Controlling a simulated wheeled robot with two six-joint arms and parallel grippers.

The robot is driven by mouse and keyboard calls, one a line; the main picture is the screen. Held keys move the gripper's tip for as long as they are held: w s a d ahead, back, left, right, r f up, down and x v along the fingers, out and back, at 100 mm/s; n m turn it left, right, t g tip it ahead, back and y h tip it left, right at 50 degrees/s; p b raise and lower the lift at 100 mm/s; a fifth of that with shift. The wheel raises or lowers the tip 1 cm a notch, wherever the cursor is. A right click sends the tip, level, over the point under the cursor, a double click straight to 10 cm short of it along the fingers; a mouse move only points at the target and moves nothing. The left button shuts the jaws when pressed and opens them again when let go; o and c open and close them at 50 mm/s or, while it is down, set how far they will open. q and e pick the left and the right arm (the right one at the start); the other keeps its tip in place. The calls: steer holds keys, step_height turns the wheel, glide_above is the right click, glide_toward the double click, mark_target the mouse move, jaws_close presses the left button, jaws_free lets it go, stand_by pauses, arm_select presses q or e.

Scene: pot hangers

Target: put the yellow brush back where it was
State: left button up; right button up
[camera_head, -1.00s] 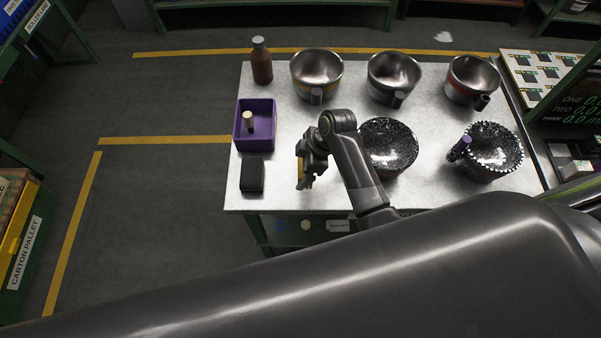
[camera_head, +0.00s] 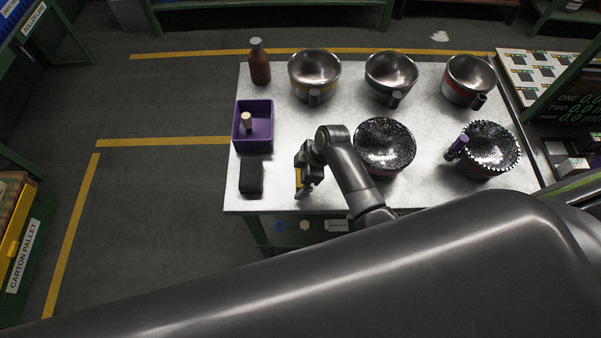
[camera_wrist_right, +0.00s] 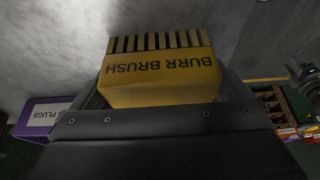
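The yellow brush (camera_wrist_right: 160,78), marked "BURR BRUSH", is between the fingers of my right gripper in the right wrist view, bristles pointing away from the gripper. In the head view my right gripper (camera_head: 303,186) is over the front of the metal table (camera_head: 285,130), and only a thin yellow strip of the brush (camera_head: 298,177) shows. The gripper is shut on the brush. I cannot tell whether the brush touches the tabletop. My left gripper is not in view.
A black block (camera_head: 251,176) and a purple box (camera_head: 262,121) holding a peg lie left of the gripper. A brown bottle (camera_head: 259,63) and several metal pots (camera_head: 314,72) stand behind. A dark speckled pot (camera_head: 385,146) is close right of my arm. Bare tabletop lies between box and gripper.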

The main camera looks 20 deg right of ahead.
steer(key=shift+r, duration=0.1)
steer(key=shift+r, duration=0.15)
steer(key=v, duration=1.2)
steer(key=shift+b, duration=0.4)
